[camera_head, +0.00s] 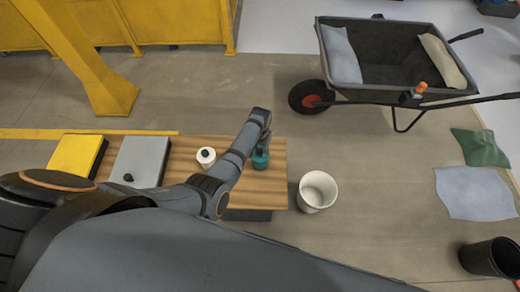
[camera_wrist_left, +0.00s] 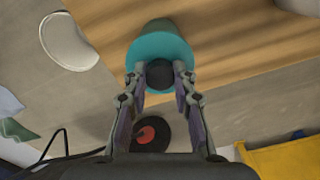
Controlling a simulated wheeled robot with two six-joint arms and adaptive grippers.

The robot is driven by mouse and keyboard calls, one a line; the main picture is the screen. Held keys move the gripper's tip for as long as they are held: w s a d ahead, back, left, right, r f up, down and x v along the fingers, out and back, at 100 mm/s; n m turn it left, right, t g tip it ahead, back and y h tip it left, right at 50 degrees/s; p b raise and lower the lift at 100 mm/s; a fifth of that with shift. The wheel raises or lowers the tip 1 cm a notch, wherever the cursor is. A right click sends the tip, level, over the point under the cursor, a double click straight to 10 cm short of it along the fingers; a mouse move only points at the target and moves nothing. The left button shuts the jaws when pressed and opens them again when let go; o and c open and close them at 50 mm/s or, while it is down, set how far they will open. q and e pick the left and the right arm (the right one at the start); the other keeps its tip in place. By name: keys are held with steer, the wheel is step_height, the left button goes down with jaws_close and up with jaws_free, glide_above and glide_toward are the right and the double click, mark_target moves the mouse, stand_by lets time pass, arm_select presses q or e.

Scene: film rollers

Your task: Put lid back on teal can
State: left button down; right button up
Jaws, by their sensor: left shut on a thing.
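The teal can (camera_head: 260,161) stands on the wooden table top near its right end, partly hidden by my left arm. My left gripper (camera_head: 263,150) is directly above it, pointing down. In the left wrist view, the gripper (camera_wrist_left: 158,75) is shut on the dark knob of the teal lid (camera_wrist_left: 158,47), with one finger on each side. A darker green part (camera_wrist_left: 158,25) shows just beyond the lid's edge. I cannot tell whether the lid rests on the can or is slightly above it. My right gripper is not in view.
A white can (camera_head: 206,158) with a black knob stands left of the teal can. A grey box (camera_head: 140,160) and a yellow box (camera_head: 76,156) sit further left. A white bucket (camera_head: 317,191) stands right of the table, and a wheelbarrow (camera_head: 385,60) is behind.

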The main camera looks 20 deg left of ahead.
arm_select(q)
steer(key=c, duration=1)
jaws_free()
steer(key=o, duration=0.5)
step_height(320, 180, up, 7)
steer(key=p, duration=0.8)
steer(key=shift+r, duration=0.1)
steer(key=shift+c, duration=0.3)
